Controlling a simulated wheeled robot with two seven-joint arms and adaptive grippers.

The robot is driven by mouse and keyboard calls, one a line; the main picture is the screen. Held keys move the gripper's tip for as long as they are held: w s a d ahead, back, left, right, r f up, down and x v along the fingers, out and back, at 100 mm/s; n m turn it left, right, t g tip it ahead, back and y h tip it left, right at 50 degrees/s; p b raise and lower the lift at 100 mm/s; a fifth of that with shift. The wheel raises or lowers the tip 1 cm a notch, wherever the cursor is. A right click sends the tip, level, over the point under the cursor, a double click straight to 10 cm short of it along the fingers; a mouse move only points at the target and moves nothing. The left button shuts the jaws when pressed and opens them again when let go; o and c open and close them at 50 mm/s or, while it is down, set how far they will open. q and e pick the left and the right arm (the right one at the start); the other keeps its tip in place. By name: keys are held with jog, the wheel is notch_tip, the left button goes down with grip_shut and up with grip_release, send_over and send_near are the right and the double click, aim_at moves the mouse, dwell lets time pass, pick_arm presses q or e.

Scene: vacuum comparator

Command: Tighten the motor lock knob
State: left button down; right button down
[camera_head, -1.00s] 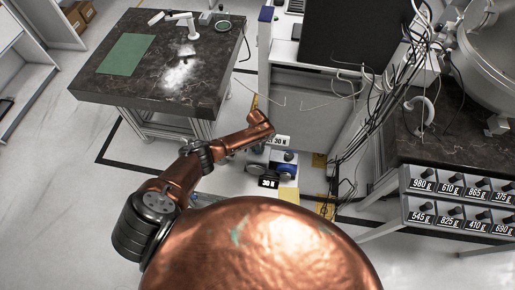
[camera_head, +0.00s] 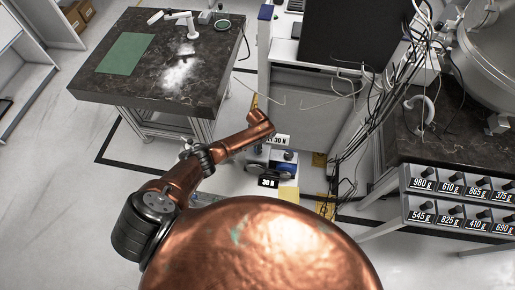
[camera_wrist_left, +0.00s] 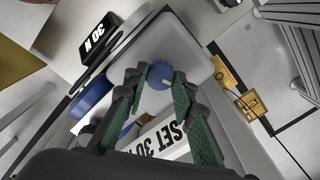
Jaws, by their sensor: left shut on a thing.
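A round blue knob (camera_wrist_left: 160,74) with a pale pointer mark stands on a light grey block (camera_wrist_left: 185,62) in the left wrist view. I take it for the motor lock knob. My left gripper (camera_wrist_left: 161,78) is shut on it, with a green-padded finger on each side. In the head view my left arm reaches down to the small device, and the fingers and knob cannot be made out there. A "SET 30 N" label (camera_wrist_left: 166,138) lies below the knob, partly covered by the fingers. A dark "30 N" display (camera_wrist_left: 97,40) is at the upper left. My right gripper is not in view.
A dark stone-topped table (camera_head: 130,85) with a green mat (camera_head: 126,53) stands at the left. Hanging cables (camera_head: 375,110) and a bench with weight drawers (camera_head: 432,212) are at the right. In the wrist view, yellow brackets (camera_wrist_left: 228,75) sit on the floor.

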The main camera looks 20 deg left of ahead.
pick_arm(q)
jog(key=shift+m, duration=1.7)
jog(key=c, duration=1.6)
grip_release()
notch_tip(320, 180, up, 12)
